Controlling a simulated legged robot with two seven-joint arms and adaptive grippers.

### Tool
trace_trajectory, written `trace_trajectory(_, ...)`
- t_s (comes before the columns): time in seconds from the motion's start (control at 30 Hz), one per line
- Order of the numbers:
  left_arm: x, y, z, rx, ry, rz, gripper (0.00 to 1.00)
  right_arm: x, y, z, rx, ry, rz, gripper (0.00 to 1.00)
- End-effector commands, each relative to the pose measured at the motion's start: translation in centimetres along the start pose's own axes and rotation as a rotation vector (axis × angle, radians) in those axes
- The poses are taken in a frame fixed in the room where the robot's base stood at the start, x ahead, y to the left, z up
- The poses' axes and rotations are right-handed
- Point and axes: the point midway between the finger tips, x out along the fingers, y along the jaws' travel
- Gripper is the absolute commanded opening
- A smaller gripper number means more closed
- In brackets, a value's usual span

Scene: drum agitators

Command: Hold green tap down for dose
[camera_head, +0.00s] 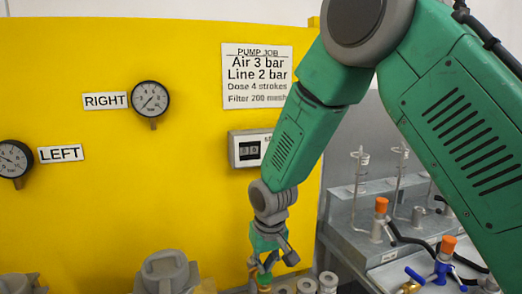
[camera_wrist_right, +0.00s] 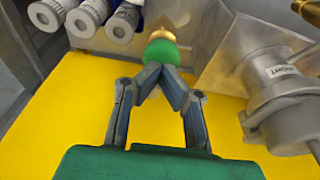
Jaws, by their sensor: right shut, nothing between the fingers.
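The green tap (camera_wrist_right: 161,53) shows in the right wrist view as a round green knob on a brass fitting. My right gripper (camera_wrist_right: 163,72) is shut and empty, its fingertips together at the near edge of the green knob. I cannot tell whether they press on it or are just short of it. In the head view my right gripper (camera_head: 265,268) points down at the lower middle, in front of the yellow panel, and mostly hides the tap below it. My left gripper is not in view.
The yellow panel (camera_head: 200,200) carries a counter box (camera_head: 250,148), a sign (camera_head: 257,75) and two gauges, one (camera_head: 150,99) labelled RIGHT. A grey flanged fitting (camera_wrist_right: 283,95) stands right of my fingers; grey-white cylinders (camera_wrist_right: 87,17) are at upper left. Orange- and blue-handled valves (camera_head: 443,259) stand at right.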

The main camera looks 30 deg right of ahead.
Motion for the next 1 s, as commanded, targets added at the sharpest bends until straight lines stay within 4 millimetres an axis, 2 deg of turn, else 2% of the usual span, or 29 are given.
trace_trajectory(0.53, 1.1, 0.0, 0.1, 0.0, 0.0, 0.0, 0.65, 2.3, 0.0, 0.5, 0.0, -0.001, 0.001, 0.0)
trace_trajectory(1.0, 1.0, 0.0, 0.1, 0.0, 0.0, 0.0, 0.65, 2.2, 0.0, 0.5, 0.0, -0.002, 0.0, 0.0)
